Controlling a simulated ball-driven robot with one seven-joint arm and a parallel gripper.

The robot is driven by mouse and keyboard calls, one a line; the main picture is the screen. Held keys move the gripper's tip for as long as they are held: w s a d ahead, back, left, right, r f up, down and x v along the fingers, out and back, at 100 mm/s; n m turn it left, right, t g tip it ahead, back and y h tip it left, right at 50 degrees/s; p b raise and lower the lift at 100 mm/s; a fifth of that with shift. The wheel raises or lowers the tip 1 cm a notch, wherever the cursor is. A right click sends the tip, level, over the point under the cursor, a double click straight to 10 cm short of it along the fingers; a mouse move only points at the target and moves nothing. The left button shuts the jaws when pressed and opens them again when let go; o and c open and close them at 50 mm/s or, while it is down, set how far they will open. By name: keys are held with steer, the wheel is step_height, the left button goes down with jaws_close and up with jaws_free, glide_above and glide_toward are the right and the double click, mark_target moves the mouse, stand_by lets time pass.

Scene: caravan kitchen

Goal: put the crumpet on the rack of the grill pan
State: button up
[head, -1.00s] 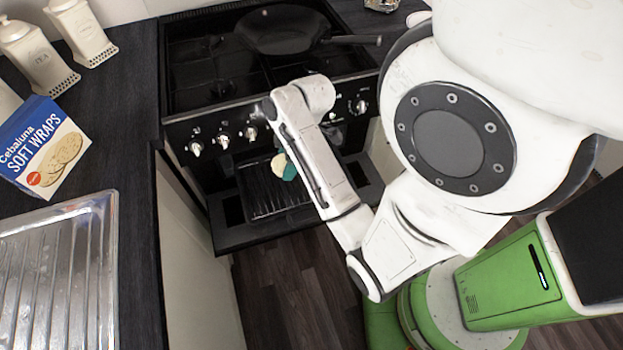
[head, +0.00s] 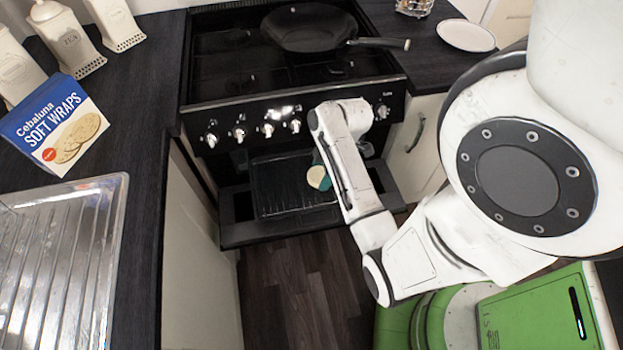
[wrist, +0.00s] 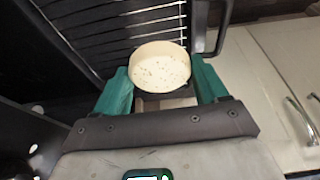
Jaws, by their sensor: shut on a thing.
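The crumpet (wrist: 160,70) is a pale round disc with small holes in its face. My gripper (wrist: 162,88) has its two green fingers on either side of the crumpet and is shut on it. In the head view the crumpet (head: 317,173) shows pale beside a green finger; my arm hides much of the gripper. The grill pan (head: 262,206), black with a wire rack (head: 285,180), sits in the pulled-out grill below the cooker knobs. The crumpet is over the pan's right part in the head view. In the wrist view the rack bars (wrist: 125,25) lie beyond the crumpet. I cannot tell the gap between them.
A frying pan (head: 308,30) stands on the hob above. A white plate (head: 466,35) lies on the right worktop. A soft wraps box (head: 52,125) and a steel drainer (head: 60,260) are on the left worktop. The pan's handle (wrist: 212,35) is close by the right finger.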

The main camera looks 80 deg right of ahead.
glide_above(308, 187)
steer(key=s, duration=0.1)
steer(key=f, duration=0.4)
steer(key=shift+s+d+f, duration=0.1)
steer(key=shift+d+f, duration=0.1)
steer(key=shift+f, duration=1.95)
steer(key=shift+f+b, duration=0.15)
steer(key=shift+b, duration=0.15)
steer(key=o, duration=1)
steer(key=shift+o, duration=0.2)
